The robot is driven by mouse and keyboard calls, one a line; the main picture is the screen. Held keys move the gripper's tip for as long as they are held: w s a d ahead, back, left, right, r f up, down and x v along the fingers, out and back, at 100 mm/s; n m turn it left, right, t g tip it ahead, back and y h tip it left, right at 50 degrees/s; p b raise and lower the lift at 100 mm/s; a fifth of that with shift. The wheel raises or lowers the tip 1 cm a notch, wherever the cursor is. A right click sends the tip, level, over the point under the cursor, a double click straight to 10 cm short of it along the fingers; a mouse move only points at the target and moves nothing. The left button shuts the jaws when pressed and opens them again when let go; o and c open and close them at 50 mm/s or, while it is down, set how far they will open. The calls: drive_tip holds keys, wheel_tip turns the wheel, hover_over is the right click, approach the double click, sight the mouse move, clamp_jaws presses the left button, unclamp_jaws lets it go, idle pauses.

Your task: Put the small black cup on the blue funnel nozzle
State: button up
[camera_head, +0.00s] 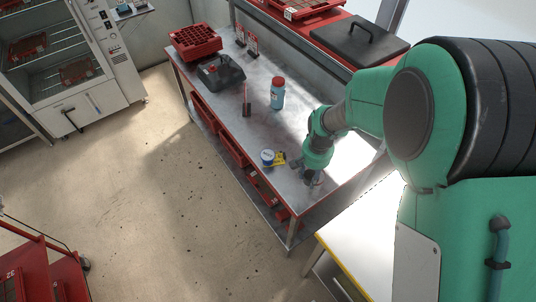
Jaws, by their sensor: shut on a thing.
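My gripper (306,174) points down at the near right end of the metal table. It is shut on a small dark thing that looks like the black cup, though the dark fingers hide most of it. A small blue and red thing (318,180) shows just right of the fingers, partly hidden by my arm. A round blue and white thing (267,156) lies left of my gripper, beside a yellow piece (279,158). I cannot tell for certain which blue thing is the funnel nozzle.
The table's middle is mostly clear. Red trays hang below its left edge.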

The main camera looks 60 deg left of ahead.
drive_tip(key=s+a+f+n, duration=0.1)
drive_tip(key=s+a, duration=0.7)
drive_tip(key=s, duration=0.1)
drive_tip(key=shift+s+a+f+n+p, duration=0.2)
drive_tip(key=shift+s+a+n+p, duration=0.1)
drive_tip(key=shift+s+a, duration=0.1)
drive_tip(key=shift+w, duration=0.1)
drive_tip(key=b, duration=0.1)
hover_over(268, 154)
drive_tip(key=shift+f, duration=0.75)
drive_tip(key=shift+f+b, duration=0.3)
drive_tip(key=shift+f, duration=1.45)
drive_tip(key=shift+f, duration=0.1)
drive_tip(key=o, duration=0.8)
drive_tip(key=shift+c, duration=0.2)
